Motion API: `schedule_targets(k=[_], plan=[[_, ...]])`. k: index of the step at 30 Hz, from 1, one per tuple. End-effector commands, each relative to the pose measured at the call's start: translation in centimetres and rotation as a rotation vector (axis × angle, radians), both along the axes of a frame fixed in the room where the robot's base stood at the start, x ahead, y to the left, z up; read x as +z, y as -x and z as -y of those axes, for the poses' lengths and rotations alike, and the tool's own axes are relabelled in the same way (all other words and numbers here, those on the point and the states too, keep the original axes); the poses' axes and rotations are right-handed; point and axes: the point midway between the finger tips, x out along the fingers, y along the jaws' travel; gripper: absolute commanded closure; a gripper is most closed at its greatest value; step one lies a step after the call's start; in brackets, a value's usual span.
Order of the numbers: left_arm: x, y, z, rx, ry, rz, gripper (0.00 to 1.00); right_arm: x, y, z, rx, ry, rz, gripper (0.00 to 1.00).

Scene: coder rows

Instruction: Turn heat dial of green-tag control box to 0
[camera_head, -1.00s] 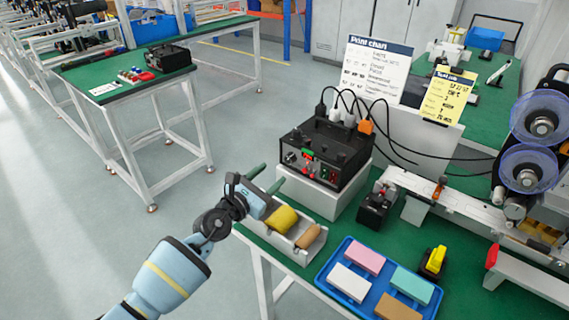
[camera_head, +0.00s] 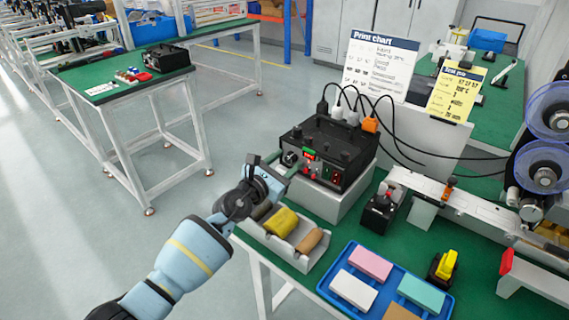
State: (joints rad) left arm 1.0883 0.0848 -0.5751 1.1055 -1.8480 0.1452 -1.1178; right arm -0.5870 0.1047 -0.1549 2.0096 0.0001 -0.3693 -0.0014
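The black control box (camera_head: 330,150) sits on a white stand at the back of the green bench. A small green and red patch (camera_head: 309,154) shows on its front, too small to read. A dark round dial (camera_head: 289,158) is at the left end of that front. My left gripper (camera_head: 284,162) is in front of the dial, its fingers apart with the dial seen between them. I cannot tell whether they touch it. The dial's setting is not readable. My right gripper is not in view.
A light tray (camera_head: 272,246) with yellow and brown rolls lies below my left gripper. A blue tray (camera_head: 323,284) with coloured blocks is in front. A small black device (camera_head: 379,212) stands right of the box.

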Motion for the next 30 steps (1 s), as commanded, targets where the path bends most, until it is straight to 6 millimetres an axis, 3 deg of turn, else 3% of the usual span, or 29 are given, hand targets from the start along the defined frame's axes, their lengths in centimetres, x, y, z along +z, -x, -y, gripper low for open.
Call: schedule_targets(k=[2,9,20,30], plan=[[0.0,0.0,0.0,0.0,0.0,0.0,0.65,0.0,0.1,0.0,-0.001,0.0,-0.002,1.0],[0.0,0.0,0.0,0.0,0.0,0.0,0.96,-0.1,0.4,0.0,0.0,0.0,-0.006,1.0],[0.1,0.0,0.0,0.001,0.047,-0.034,0.97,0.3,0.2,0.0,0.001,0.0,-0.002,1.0],[0.3,0.0,-0.1,0.002,0.25,-0.181,0.96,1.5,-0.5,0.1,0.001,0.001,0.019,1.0]])
